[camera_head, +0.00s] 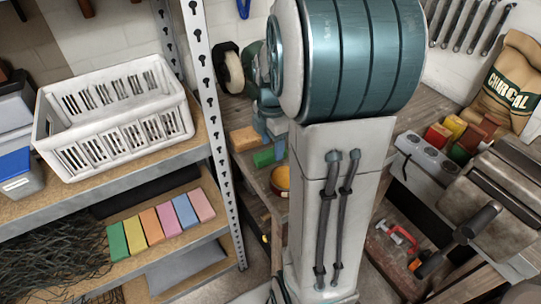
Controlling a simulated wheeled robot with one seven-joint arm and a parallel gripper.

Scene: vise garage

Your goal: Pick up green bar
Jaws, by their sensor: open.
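Three green pieces show. A green bar (117,242) lies at the left end of a row of coloured bars on the lower shelf. A green block (264,158) lies on the workbench behind my arm, in front of an orange-brown block (244,139). Another green block (459,152) sits among red and yellow blocks at the right. The picture does not tell which one the task names. My arm fills the middle of the view and hides part of the bench. My gripper is not visible.
A white basket (110,142) stands on the upper shelf, beside a perforated metal post (215,130). A yellow-orange round container (280,180) is on the bench. A charcoal bag (512,85) and a grey machine (490,200) stand at the right. Dark tangled strands (50,260) lie at lower left.

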